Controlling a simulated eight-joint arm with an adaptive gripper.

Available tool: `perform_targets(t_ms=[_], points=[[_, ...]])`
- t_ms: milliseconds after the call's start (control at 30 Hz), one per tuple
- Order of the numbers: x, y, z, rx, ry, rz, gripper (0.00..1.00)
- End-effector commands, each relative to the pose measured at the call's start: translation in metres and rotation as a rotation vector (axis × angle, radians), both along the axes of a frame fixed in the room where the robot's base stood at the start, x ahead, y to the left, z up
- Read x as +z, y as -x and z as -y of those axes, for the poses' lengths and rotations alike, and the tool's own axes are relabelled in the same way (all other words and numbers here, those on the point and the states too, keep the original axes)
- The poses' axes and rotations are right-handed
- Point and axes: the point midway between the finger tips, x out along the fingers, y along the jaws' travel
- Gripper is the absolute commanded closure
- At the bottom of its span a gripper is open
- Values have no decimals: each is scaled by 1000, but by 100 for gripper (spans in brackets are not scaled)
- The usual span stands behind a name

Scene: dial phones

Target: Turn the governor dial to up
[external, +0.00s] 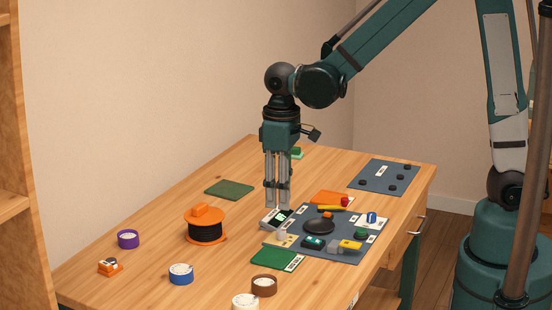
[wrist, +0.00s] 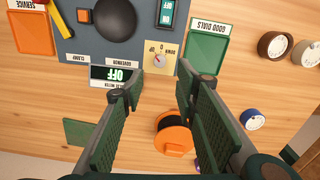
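The governor dial (wrist: 160,59) is a small pale knob with a red mark on a beige plate, seen in the wrist view. The plate's lettering appears upside down, with a 0 above the knob and what look like UP at left and DOWN at right. The exact pointer direction is too small to tell. The knob also shows in the external view (external: 281,234). A meter (wrist: 118,75) beside it, partly behind a finger, reads OFF upside down. My gripper (wrist: 160,82) is open and empty, pointing down. In the external view my gripper (external: 277,206) is above the meter, near the dial.
The grey-blue board (external: 342,252) carries a black disc (external: 319,226) and several small parts. A green tray (wrist: 207,42) lies beside the dial plate.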

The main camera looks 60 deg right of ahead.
Motion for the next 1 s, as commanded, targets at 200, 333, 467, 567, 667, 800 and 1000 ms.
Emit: perform_targets(t_ms=[200,333,467,567,667,800,1000], points=[[19,0,0,0,0,0,70],[25,0,0,0,0,0,70],[27,0,0,0,0,0,70],[28,0,0,0,0,0,70],[28,0,0,0,0,0,70],[27,0,0,0,0,0,70],[28,0,0,0,0,1,70]])
